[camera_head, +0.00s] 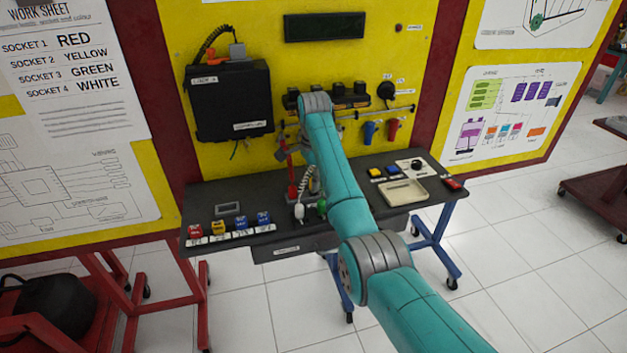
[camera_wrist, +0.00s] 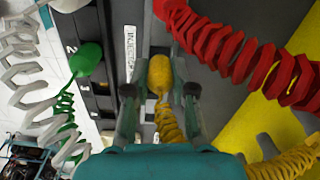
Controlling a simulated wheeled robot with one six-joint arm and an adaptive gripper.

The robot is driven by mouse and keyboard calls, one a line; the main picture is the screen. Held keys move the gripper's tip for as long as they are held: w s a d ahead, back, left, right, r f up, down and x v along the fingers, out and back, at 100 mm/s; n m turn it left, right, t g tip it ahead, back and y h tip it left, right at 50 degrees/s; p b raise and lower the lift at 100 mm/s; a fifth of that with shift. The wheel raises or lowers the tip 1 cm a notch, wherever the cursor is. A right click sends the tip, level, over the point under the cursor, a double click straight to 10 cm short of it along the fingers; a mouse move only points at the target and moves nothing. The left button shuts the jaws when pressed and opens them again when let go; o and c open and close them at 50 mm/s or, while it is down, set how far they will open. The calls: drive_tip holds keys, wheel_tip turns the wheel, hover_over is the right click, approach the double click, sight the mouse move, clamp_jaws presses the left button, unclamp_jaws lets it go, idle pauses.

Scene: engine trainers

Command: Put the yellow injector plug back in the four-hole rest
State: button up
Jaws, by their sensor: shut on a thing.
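The yellow injector plug (camera_wrist: 160,75) is between my gripper's (camera_wrist: 159,92) two fingers in the wrist view, and its coiled yellow cord runs down toward the palm. My gripper is shut on it. A dark strip with numbers (camera_wrist: 88,85) and an injector label (camera_wrist: 130,50) lies left of the plug; I cannot tell if it is the four-hole rest. A green plug (camera_wrist: 86,60) is over the strip, and a white plug (camera_wrist: 66,3) is at the top edge. In the head view my arm hides the plug, and the rest cannot be made out clearly.
A red coiled cord (camera_wrist: 235,55) crosses close to the right of my gripper. The dark bench (camera_head: 262,220) stands before the yellow board (camera_head: 230,20). Several small coloured blocks (camera_head: 228,226) stand on its left, and a beige tray (camera_head: 404,193) lies on its right.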

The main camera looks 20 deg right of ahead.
drive_tip(key=shift+f, duration=0.8)
idle(0.4)
drive_tip(key=o, duration=0.7)
drive_tip(key=shift+r, duration=0.1)
drive_tip(key=shift+r, duration=2.7)
drive_tip(key=o, duration=0.5)
drive_tip(key=shift+o, duration=0.2)
drive_tip(key=shift+f, duration=0.1)
